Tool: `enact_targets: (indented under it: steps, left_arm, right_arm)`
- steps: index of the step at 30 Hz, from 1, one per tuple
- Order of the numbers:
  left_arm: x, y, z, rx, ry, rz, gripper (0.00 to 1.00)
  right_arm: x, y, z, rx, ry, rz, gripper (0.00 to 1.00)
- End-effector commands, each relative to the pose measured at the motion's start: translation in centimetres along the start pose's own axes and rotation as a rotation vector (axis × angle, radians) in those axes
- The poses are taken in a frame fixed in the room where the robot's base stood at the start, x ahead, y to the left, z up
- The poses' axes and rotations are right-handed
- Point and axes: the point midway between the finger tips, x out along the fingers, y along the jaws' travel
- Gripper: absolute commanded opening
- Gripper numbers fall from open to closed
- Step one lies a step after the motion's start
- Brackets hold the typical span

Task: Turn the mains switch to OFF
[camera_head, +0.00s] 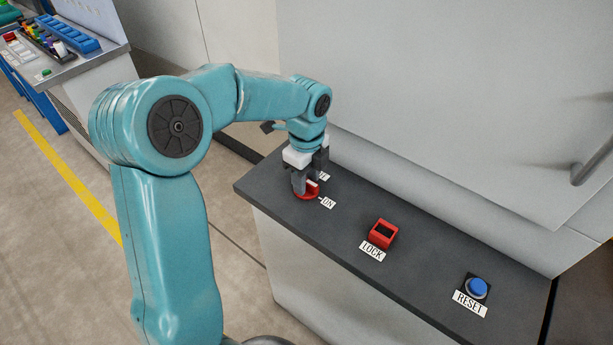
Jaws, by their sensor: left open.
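The mains switch (308,194) is a red knob at the left end of the dark console top. An ON label (327,203) lies to its right, and another label (323,177) behind it is partly hidden by my gripper. My left gripper (306,188) points down at the switch, with its open fingers around the red knob. The fingers hide part of the knob, and I cannot tell whether they touch it. My right gripper is not in view.
On the same console top (430,258) are a red LOCK block (383,233) and a blue RESET button (477,287), both to the right. A pale cabinet wall rises behind. A second bench (75,66) with coloured items stands at the upper left.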

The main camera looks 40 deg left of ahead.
Motion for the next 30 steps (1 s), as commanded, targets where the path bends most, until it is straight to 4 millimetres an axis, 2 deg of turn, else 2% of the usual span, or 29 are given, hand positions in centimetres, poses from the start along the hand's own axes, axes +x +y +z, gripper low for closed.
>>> enact_targets:
  steps: [6,10,22,30]
  left_arm:
    - [0.03,-0.06,0.02,0.000,0.000,0.000,0.41]
    - [0.02,-0.06,0.02,0.000,0.000,0.000,0.00]
    - [0.02,-0.04,0.03,-0.038,0.000,0.001,0.00]
    - [0.01,-0.05,0.03,-0.203,-0.001,0.001,0.00]
  right_arm:
    - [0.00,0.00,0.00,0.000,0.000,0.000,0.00]
    - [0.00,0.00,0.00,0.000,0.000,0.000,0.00]
    - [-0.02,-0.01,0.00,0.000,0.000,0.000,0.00]
    - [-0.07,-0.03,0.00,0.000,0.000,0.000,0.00]
